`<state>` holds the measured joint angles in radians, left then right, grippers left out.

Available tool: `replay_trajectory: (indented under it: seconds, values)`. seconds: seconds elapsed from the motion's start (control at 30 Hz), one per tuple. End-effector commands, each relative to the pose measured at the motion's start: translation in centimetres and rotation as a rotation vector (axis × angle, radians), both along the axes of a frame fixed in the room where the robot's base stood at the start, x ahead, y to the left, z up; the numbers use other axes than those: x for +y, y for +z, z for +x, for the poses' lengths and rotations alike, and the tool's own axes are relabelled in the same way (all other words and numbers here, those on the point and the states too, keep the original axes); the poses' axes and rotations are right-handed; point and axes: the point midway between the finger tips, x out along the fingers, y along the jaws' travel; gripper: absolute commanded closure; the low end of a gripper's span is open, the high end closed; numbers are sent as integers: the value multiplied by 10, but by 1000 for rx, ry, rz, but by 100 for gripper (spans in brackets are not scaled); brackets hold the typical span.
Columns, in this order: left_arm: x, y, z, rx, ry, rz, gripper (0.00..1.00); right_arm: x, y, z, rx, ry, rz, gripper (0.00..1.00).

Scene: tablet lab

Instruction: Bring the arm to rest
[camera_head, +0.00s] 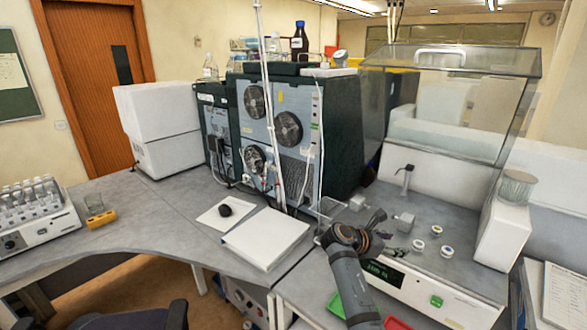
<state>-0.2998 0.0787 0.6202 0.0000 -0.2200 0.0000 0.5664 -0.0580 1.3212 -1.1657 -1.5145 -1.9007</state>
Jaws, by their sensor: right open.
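My right arm comes up from the bottom edge, with its dark wrist over the front left of the white balance-like instrument. My right gripper (384,236) is open and points to the right, above the instrument's grey top. I see nothing held between its fingers, though they are small and partly foreshortened. Small white-rimmed jars (446,251) stand just right of the gripper, apart from it. My left gripper and left arm are not in view.
The instrument's display (384,272) is in front of the gripper, and a clear hood (450,58) rises behind. A white binder (265,237) lies to the left. A green tray (336,306) and a red tray (396,323) lie beside my forearm. The left bench has bare space.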

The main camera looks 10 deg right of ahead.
Motion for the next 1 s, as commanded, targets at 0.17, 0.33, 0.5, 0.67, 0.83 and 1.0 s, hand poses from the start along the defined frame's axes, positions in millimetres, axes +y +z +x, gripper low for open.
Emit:
replay_trajectory:
  seconds: [0.17, 0.33, 0.5, 0.67, 0.83, 1.0]
  values:
    - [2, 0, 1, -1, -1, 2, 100, 6, -83, -64, -325, -161, 297, 45]
    - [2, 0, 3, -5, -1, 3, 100, 38, -143, -146, -699, -460, 683, 45]
    - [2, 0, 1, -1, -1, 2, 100, 71, -159, -201, -875, -710, 920, 45]
    - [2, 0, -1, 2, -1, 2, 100, 100, -160, -243, -959, -923, 1074, 45]
    - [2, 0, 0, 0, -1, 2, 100, 131, -151, -282, -1001, -1145, 1198, 45]
    - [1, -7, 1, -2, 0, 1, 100, 145, -174, -296, -1007, -1279, 1239, 45]
